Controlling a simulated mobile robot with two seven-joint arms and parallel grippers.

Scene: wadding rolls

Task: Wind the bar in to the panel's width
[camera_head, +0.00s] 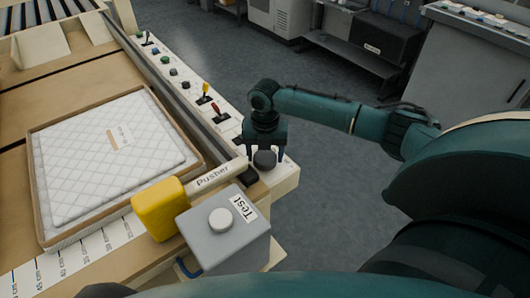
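A white quilted panel (118,152) lies flat in a shallow wooden tray (190,157) at the left. A pale bar marked "Pusher" (217,176) runs from a yellow block (159,209) toward the control strip, near the tray's lower right corner. A dark round knob (265,160) stands at the near end of the strip. My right gripper (265,148) points down over this knob, its two fingers apart on either side; contact cannot be told. My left gripper is not in view.
A grey box marked "Test" (222,236) with a round white button stands in front. A centimetre scale (75,260) runs along the near edge. The control strip (188,85) carries several levers and buttons. Open floor (325,200) lies to the right.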

